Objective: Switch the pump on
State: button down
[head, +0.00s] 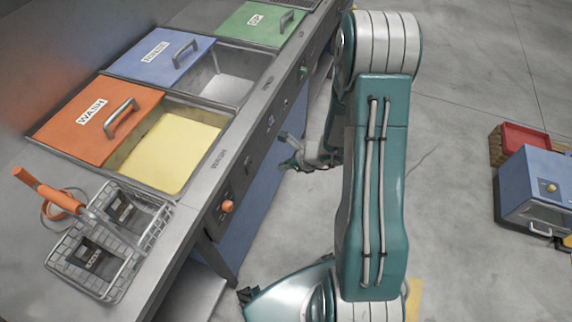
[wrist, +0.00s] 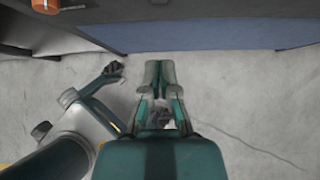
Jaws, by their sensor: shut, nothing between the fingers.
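An orange knob (head: 227,206) sticks out of the dark front panel below the WASH basin. It also shows at the top left edge of the wrist view (wrist: 45,5), partly cut off. No control is legibly labelled as the pump's; small dark controls (head: 251,168) sit farther along the same panel. My gripper (head: 289,163) is in front of the panel, beyond and to the right of the orange knob, apart from it. In the wrist view my gripper (wrist: 159,72) is shut and empty, pointing toward the blue cabinet face.
The counter holds orange WASH (head: 95,117), blue (head: 160,53) and green (head: 255,22) lids beside basins. A wire basket (head: 110,240) with an orange handle stands at the near end. A blue box (head: 535,180) with a yellow knob stands right.

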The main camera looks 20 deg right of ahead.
jog(key=shift+s+d+r, duration=0.25)
jog(key=shift+s+r, duration=0.05)
jog(key=t+y, duration=0.5)
send_near(249, 168)
jog(key=s+d+f, duration=0.2)
jog(key=s+d, duration=0.2)
jog(key=d, duration=0.1)
jog(key=shift+s+d+f+t+y, duration=0.1)
jog(key=shift+f+t+y, duration=0.2)
jog(key=shift+y, duration=0.2)
jog(key=x, duration=1.4)
